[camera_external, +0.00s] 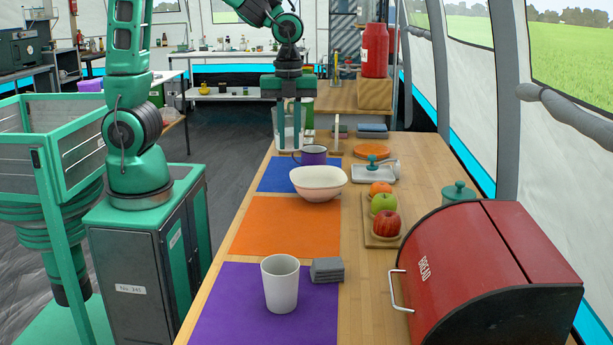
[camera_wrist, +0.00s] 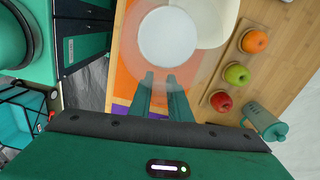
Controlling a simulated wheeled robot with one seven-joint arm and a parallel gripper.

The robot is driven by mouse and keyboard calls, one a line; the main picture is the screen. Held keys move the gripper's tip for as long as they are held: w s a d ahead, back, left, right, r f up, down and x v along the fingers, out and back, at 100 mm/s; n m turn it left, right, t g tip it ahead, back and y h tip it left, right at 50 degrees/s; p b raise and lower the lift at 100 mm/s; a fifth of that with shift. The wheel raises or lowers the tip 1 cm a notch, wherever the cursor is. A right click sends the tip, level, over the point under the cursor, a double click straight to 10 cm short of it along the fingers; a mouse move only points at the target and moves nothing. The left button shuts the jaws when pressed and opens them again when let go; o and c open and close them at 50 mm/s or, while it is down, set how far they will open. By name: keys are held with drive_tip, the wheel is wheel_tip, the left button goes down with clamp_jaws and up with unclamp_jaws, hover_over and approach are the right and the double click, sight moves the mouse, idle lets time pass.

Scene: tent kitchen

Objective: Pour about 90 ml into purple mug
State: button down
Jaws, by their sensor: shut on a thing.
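The purple mug (camera_external: 312,155) stands upright on the blue mat (camera_external: 275,178), behind the cream bowl (camera_external: 318,180). My gripper (camera_external: 291,122) is at the far end of the mats, to the left of and behind the mug. Its fingers are shut on a clear container (camera_external: 281,138), which looks about upright. In the wrist view my gripper (camera_wrist: 160,78) has its fingertips at the rim of this see-through round container (camera_wrist: 136,50). A pale disc shows inside; I cannot tell whether it is liquid or the base. I cannot make out the mug in the wrist view.
The bowl stands close in front of the mug. Fruit on a board (camera_external: 370,238) and a red bread bin (camera_external: 490,275) are at right. The orange mat (camera_external: 285,228) is mostly clear.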

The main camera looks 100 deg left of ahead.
drive_tip(key=w+a+r+n, duration=0.1)
drive_tip(key=w+a+n, duration=1.3)
drive_tip(key=w+a, duration=1)
drive_tip(key=a+f+n, duration=0.2)
drive_tip(key=a+n, duration=0.4)
drive_tip(key=a, duration=0.9)
drive_tip(key=f, duration=1.3)
drive_tip(key=shift+w+d, duration=0.2)
drive_tip(key=shift+s+r, duration=0.1)
